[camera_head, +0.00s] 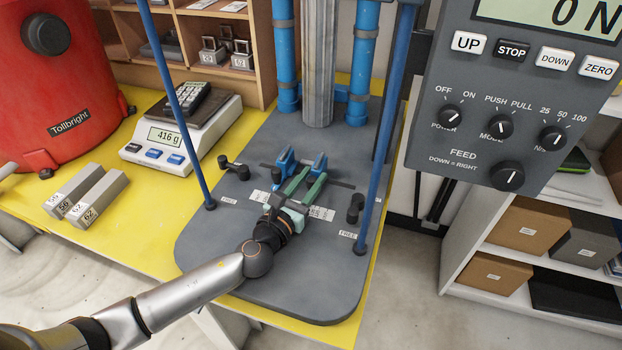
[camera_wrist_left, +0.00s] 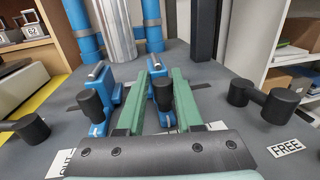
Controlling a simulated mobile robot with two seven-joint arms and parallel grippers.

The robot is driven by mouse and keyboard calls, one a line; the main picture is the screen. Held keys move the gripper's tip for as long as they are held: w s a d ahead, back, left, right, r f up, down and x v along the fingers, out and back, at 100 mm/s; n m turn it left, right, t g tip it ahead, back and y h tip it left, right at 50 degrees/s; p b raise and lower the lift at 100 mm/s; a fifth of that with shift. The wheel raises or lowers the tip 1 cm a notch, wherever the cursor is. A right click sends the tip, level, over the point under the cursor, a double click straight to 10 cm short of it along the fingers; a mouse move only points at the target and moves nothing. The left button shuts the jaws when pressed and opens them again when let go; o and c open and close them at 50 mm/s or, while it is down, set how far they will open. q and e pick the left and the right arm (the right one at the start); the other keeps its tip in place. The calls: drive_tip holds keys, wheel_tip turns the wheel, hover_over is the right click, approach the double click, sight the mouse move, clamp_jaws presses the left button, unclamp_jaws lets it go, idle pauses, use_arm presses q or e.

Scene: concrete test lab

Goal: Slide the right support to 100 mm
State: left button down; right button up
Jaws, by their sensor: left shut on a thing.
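The right support (camera_head: 320,162) is a small blue block with a dark knob on the grey base plate (camera_head: 290,283). It also shows in the left wrist view (camera_wrist_left: 163,96), between my fingers. My left gripper (camera_head: 312,174) has green fingers and is shut on the right support; the fingers (camera_wrist_left: 163,78) stand either side of it. The left support (camera_head: 284,161), also blue with a dark knob (camera_wrist_left: 90,102), stands just left of my left finger. A white scale strip (camera_head: 320,213) lies partly hidden under the gripper; its numbers are unreadable. My right gripper is not in view.
Dark levers stand left (camera_head: 236,168) and right (camera_head: 355,208) on the plate, near "FREE" labels. Two blue rods (camera_head: 376,165) rise at the plate's sides. A control panel (camera_head: 510,110) hangs at right. A scale (camera_head: 175,140) and grey blocks (camera_head: 97,194) sit left.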

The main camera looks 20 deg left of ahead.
use_arm(q)
drive_tip(key=shift+s+d, duration=0.1)
drive_tip(key=shift+d, duration=0.05)
drive_tip(key=shift+d+p, duration=0.35)
drive_tip(key=shift+d, duration=0.7)
drive_tip(key=c, duration=0.7)
unclamp_jaws()
drive_tip(key=shift+a, duration=0.1)
drive_tip(key=s, duration=0.3)
drive_tip(key=s+a+b, duration=0.1)
drive_tip(key=s, duration=0.3)
drive_tip(key=s+a, duration=0.1)
drive_tip(key=s, duration=0.3)
drive_tip(key=shift+s+a+f, duration=0.1)
drive_tip(key=shift+s+a, duration=0.05)
drive_tip(key=shift+s, duration=0.05)
drive_tip(key=shift+s+a, duration=0.1)
drive_tip(key=shift+s, duration=0.35)
drive_tip(key=shift+r, duration=0.2)
